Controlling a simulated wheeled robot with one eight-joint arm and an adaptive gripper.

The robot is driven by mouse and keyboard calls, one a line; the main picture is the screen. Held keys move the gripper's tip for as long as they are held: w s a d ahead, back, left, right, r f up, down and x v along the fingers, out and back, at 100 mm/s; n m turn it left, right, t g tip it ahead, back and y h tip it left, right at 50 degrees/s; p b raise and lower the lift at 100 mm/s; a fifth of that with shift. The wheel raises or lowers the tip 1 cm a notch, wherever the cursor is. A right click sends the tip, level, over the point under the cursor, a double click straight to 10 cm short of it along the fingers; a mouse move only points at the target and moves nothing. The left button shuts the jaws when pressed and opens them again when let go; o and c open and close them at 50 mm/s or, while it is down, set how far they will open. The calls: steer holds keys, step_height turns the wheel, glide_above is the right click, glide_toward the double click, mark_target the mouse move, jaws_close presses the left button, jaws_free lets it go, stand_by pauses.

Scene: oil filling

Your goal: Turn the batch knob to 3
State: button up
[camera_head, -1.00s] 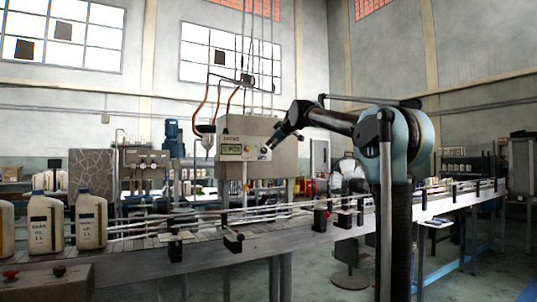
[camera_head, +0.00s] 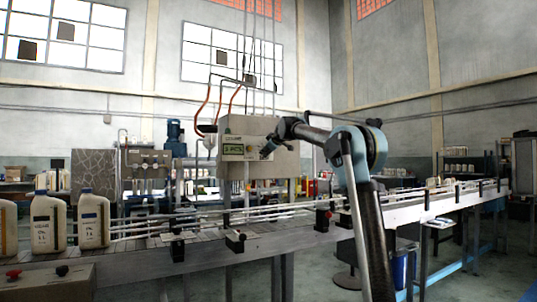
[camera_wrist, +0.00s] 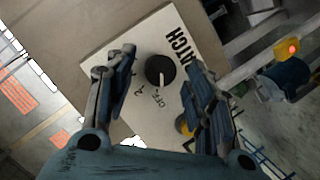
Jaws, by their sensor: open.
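The batch knob (camera_wrist: 160,72) is round and black with a pale pointer line. In the wrist view it sits on a white plate (camera_wrist: 100,50) marked "BATCH". The pointer faces down in the picture, toward the "OFF" mark; the other marks are hard to read. My gripper (camera_wrist: 161,60) is open, one finger left of the knob and one right, with gaps showing on both sides. The knob is not clear there.
The control box (camera_head: 285,162) hangs above the conveyor (camera_head: 270,245). Labelled jugs (camera_head: 93,222) stand on the belt at the left. In the wrist view a lit orange button (camera_wrist: 289,47) shows at the right. A yellow round part (camera_wrist: 183,126) is partly hidden behind the right finger.

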steer(key=shift+w+a+f, duration=0.15)
steer(key=shift+w+a, duration=0.05)
steer(key=shift+w, duration=0.25)
steer(key=c, duration=1.1)
steer(key=shift+o, duration=0.2)
steer(key=shift+w+d+m+g+y, duration=0.15)
steer(key=shift+m+g+y, duration=0.55)
steer(key=shift+m, duration=1.2)
steer(key=shift+w+d+m+g+y, duration=0.1)
steer(key=shift+d+m+g+y, duration=0.15)
steer(key=shift+m+y, duration=1.25)
steer(key=shift+w+d+m+g+y, duration=0.1)
steer(key=shift+m+g+y, duration=0.4)
steer(key=shift+m, duration=1.8)
steer(key=shift+f, duration=0.1)
